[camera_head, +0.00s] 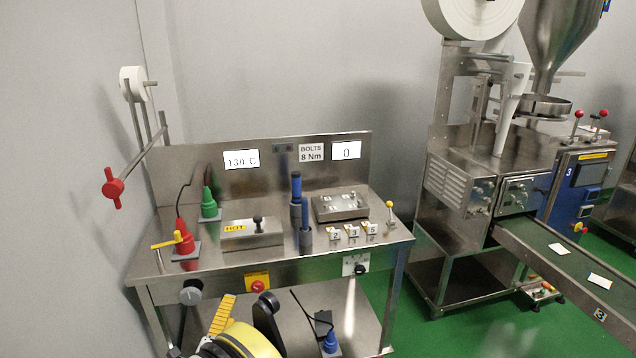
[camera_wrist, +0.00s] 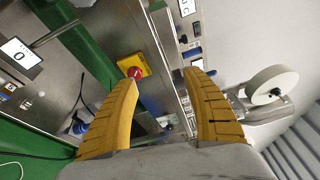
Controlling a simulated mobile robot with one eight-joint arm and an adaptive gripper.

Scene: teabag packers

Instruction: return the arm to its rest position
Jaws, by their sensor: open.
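My gripper (camera_wrist: 160,80) shows in the wrist view with its two yellow fingers spread apart and nothing between them. In the head view a yellow ribbed finger of my gripper (camera_head: 222,314) and part of my arm show at the bottom, in front of the steel workbench (camera_head: 150,270). The gripper is below the level of the bench top in that picture. The rest of my arm is out of the picture. In the wrist view a red button on a yellow plate (camera_wrist: 135,70) lies beyond the left fingertip, apart from it.
The bench carries a red holder (camera_head: 184,240), a green holder (camera_head: 208,206), a HOT box (camera_head: 250,235) and blue-handled tools (camera_head: 296,188). A red-handled roll arm (camera_head: 112,188) sticks out at left. A packing machine (camera_head: 470,185) with a conveyor (camera_head: 545,250) stands right. Green floor (camera_head: 400,320) is between.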

